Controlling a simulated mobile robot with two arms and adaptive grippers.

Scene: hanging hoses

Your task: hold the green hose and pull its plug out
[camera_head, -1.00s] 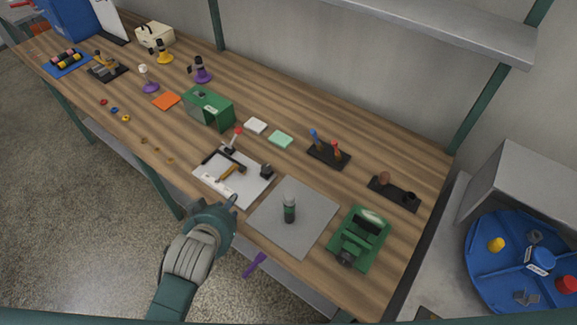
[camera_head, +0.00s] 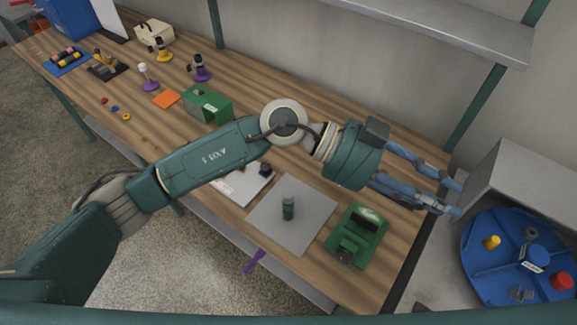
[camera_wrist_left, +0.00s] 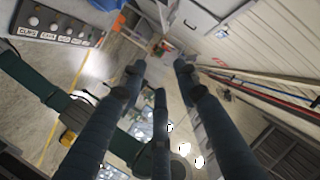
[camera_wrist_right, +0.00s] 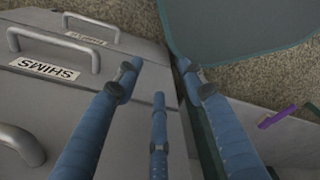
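My left gripper (camera_head: 452,196) reaches in the head view across the workbench to its right end, with its blue fingers spread and nothing seen between them. In the left wrist view its fingers (camera_wrist_left: 157,75) are also apart. Long thin hose-like lines in red, blue and white (camera_wrist_left: 262,82) run along a pale wall at the right of that view. I cannot make out a green hose or its plug. My right gripper (camera_wrist_right: 158,75) shows only in its own wrist view, with fingers apart and empty, in front of grey drawers.
The workbench (camera_head: 385,290) carries a grey mat (camera_head: 265,222) with a dark bottle, and a green device (camera_head: 357,238). A blue round tray (camera_head: 485,275) is at the right, near a grey box (camera_head: 515,180). Drawers (camera_wrist_right: 85,95) with handles are by my right gripper.

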